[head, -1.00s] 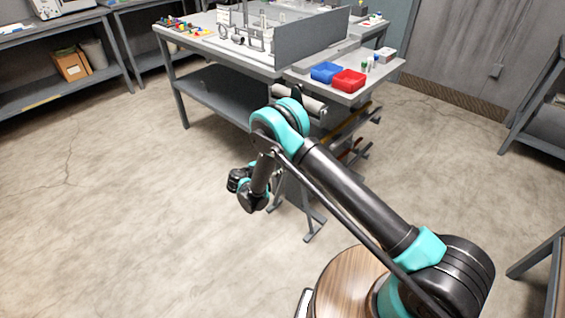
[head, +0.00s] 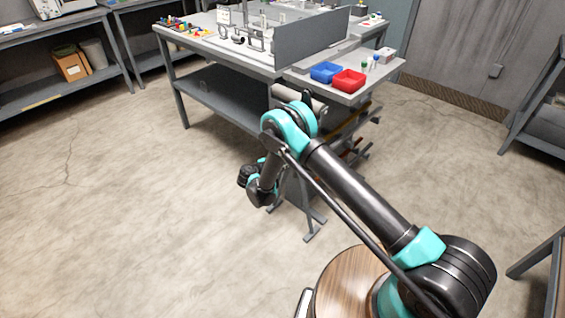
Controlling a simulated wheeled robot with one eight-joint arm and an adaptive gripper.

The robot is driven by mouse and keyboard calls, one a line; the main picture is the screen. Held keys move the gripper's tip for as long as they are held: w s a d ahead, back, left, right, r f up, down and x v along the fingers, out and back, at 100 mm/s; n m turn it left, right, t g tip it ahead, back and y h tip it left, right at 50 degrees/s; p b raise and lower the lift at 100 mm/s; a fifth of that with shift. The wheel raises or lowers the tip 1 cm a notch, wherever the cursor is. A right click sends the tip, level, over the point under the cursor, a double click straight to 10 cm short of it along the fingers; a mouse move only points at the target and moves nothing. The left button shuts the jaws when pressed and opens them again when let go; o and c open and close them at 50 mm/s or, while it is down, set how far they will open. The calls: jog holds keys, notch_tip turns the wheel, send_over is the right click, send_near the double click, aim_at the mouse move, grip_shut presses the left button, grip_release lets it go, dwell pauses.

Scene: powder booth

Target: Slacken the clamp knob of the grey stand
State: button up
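Several small upright fixtures (head: 245,38) stand on the grey worktable, in front of its grey upright panel. The grey stand may be among them, but they are too small to tell which it is, and I cannot make out a clamp knob. My arm reaches from the lower right up to a teal elbow and bends down to a dark wrist, low in front of the table and apart from the fixtures. My gripper's fingers do not show in the head view.
The worktable (head: 205,46) has a lower shelf. A grey-legged rack (head: 312,222) stands below, behind my arm. Shelving (head: 70,84) lines the back left. Floor at left is clear.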

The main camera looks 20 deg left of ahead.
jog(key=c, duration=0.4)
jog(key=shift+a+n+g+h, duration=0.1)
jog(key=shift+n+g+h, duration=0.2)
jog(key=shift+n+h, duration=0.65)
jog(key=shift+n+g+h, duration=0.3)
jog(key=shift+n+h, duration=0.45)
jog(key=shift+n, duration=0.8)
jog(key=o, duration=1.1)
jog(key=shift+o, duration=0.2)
